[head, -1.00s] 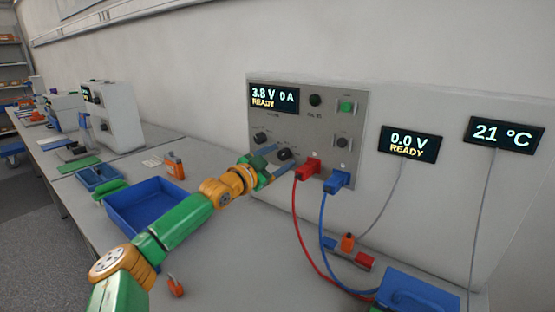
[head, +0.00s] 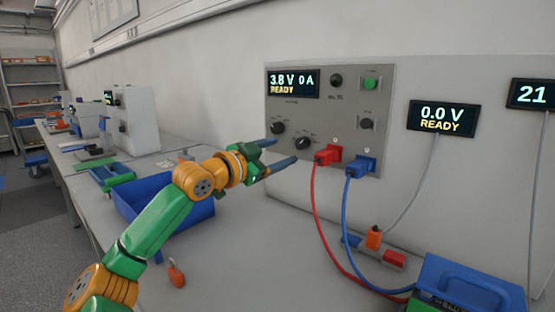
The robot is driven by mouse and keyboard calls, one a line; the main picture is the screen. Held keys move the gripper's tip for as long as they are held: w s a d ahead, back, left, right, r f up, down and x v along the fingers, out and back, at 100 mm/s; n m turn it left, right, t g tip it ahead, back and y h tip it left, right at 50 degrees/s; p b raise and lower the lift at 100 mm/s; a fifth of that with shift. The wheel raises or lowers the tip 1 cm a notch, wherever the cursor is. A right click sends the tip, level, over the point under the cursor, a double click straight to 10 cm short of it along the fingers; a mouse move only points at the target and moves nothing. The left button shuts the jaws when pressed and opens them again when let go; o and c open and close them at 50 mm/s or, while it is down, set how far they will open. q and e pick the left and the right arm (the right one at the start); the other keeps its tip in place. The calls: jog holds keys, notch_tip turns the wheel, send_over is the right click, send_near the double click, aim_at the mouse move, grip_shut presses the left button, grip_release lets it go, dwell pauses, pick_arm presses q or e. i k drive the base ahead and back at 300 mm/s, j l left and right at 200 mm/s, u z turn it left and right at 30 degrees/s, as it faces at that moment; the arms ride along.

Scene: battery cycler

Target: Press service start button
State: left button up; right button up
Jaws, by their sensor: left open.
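The cycler panel (head: 322,92) is a grey plate on the wall-side unit. Its display (head: 292,82) reads 3.8 V 0 A READY. A lit green button (head: 370,83) sits at its upper right, with a dark button (head: 367,124) below it and a dark green round lamp or button (head: 336,80) to its left. Labels are too small to read surely. Contact with the panel cannot be told. My right gripper is out of view.
A red plug (head: 327,155) and a blue plug (head: 360,165) with hanging cables stick out from the panel's lower edge. A second display (head: 442,117) reads 0.0 V READY. A blue bin (head: 185,219) and a blue case (head: 462,282) stand on the bench.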

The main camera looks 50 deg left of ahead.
aim_at(370, 83)
jog(key=k+l, duration=0.15)
jog(key=k, duration=0.6)
jog(key=k+l, duration=0.1)
jog(key=k, duration=0.65)
